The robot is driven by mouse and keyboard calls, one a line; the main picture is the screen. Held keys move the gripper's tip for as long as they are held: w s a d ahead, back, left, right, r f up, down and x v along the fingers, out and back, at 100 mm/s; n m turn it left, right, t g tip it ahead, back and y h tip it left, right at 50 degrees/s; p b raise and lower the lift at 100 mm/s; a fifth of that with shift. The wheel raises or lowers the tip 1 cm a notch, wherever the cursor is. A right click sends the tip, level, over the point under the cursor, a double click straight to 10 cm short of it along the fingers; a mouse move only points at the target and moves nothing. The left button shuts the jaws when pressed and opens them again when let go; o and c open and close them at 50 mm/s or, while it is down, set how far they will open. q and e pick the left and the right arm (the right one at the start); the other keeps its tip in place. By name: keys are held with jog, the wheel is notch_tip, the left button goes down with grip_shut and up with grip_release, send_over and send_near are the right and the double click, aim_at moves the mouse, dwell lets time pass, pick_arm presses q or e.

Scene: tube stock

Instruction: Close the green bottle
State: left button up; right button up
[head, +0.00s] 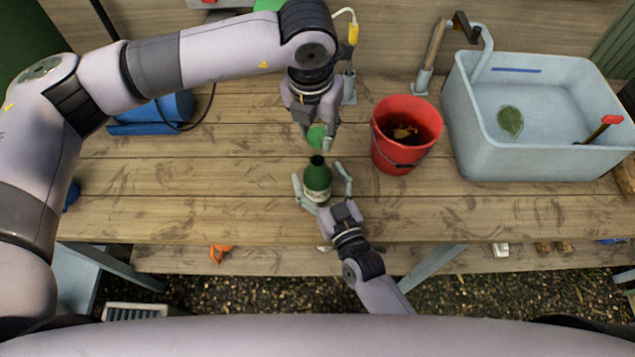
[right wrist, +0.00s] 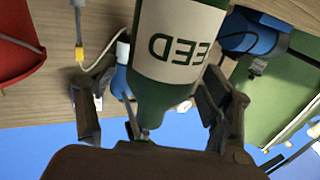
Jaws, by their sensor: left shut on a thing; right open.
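The green bottle (head: 318,178) with a pale label stands upright on the wooden bench, its dark neck uncovered. My left gripper (head: 318,138) is shut on a round green cap (head: 316,136), held just above and behind the bottle's neck. My right gripper (head: 322,184) is open, with a finger on each side of the bottle. In the right wrist view the bottle (right wrist: 180,50) shows large, its label upside down, between the spread fingers and nearer the right one. Contact with that finger cannot be told.
A red bucket (head: 386,158) with dark contents stands right of the bottle. A pale blue sink (head: 475,152) holding a green leaf-like thing fills the right end. A blue object (head: 172,110) lies at the left back. The bench front left of the bottle is clear.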

jog(key=shift+w+a, duration=0.25)
jog(key=shift+w, duration=0.35)
jog(key=shift+c, duration=0.3)
grip_shut()
pick_arm(q)
jog(key=shift+f, duration=2.45)
